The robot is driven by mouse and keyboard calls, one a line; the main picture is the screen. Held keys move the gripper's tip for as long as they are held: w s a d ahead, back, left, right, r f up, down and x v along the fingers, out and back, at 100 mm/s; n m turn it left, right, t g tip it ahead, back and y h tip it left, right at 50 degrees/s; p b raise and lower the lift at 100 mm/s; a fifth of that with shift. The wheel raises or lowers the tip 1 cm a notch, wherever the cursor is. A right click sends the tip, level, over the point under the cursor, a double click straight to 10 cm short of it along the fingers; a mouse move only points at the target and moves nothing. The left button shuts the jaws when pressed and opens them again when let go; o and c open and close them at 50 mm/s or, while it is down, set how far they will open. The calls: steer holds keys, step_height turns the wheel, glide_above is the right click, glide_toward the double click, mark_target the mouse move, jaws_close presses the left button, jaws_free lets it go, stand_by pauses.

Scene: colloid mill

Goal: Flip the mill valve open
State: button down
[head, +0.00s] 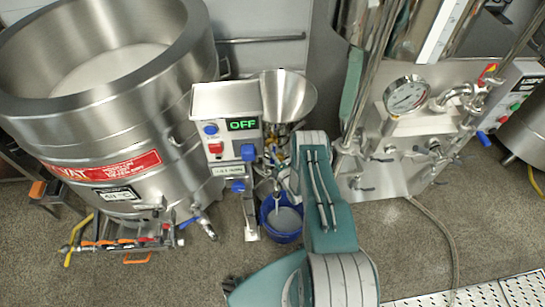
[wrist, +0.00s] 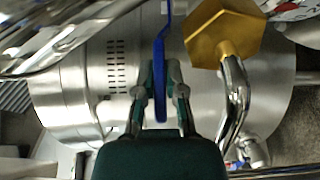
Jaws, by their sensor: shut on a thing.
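In the wrist view, a flat blue lever handle (wrist: 160,50), which looks like the mill valve's, runs down from the top edge between the fingers of my gripper (wrist: 161,100). The fingers are closed around its lower end. The lever's pivot is out of view. Behind it lies the mill's steel body (wrist: 80,88) with rows of slots. In the head view, the mill shows as a steel hopper (head: 288,92) beside a control box (head: 228,105) whose display reads OFF. My teal arm covers much of that area, and I cannot make out the gripper or the gripped lever there.
A brass hex fitting (wrist: 224,34) and a bent steel pipe (wrist: 236,105) sit close right of the lever. A blue bucket (head: 283,222) with pale contents stands below the mill. A large vat (head: 100,115) is at left, gauge equipment (head: 405,95) at right.

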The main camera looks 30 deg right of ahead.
steer(key=shift+s+f+y, duration=0.2)
steer(key=shift+y, duration=0.1)
steer(key=shift+d+n+y, duration=0.1)
steer(key=shift+n+y, duration=0.2)
steer(key=shift+n, duration=0.1)
steer(key=shift+s+d+f+n+g+y, duration=0.15)
steer(key=shift+d+n+y, duration=0.1)
steer(key=shift+y, duration=0.15)
steer(key=shift+s+d+r+n+g+y, duration=0.15)
steer(key=shift+n+y, duration=0.1)
steer(key=shift+y, duration=0.15)
steer(key=shift+a+f, duration=0.1)
steer(key=c, duration=0.7)
jaws_free()
steer(key=shift+w, duration=0.1)
